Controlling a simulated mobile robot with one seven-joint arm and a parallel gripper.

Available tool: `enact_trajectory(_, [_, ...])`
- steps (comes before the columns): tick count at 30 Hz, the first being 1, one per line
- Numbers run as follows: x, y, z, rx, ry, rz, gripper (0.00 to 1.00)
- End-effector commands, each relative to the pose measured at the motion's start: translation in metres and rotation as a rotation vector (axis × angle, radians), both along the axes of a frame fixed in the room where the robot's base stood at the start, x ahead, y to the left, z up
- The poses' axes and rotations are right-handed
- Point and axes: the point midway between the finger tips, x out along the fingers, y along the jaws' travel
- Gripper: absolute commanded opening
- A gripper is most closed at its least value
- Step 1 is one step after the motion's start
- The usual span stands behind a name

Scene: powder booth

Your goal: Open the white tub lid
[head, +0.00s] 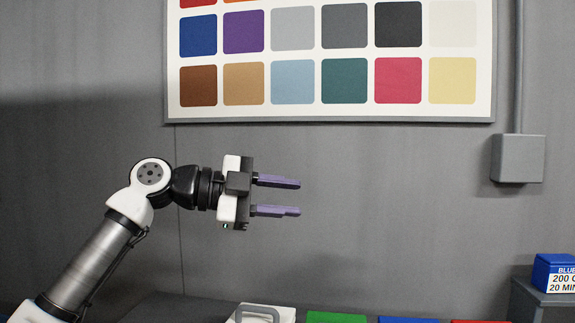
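The white tub (287,315) shows only at the bottom edge of the head view, cut off by the frame. Its white top appears closed, and a grey loop handle (258,308) stands on it. My gripper (300,196) is up in the air above the tub and points right. Its two purple fingers are spread apart with nothing between them. The lower part of the tub is out of view.
Green (336,318), blue (408,320) and red (480,321) tops sit in a row right of the white tub. A blue labelled box (556,272) stands on a grey surface at far right. A colour chart (330,119) and grey box (518,158) are on the wall.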

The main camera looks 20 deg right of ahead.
Motion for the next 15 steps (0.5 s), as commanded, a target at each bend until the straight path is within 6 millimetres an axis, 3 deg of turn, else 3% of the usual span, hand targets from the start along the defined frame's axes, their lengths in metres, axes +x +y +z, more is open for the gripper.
enact_trajectory(6, [-0.015,0.004,0.035,-0.218,-0.011,-0.011,0.34])
enact_trajectory(15, [-0.023,0.011,0.055,-0.343,-0.014,-0.005,0.34])
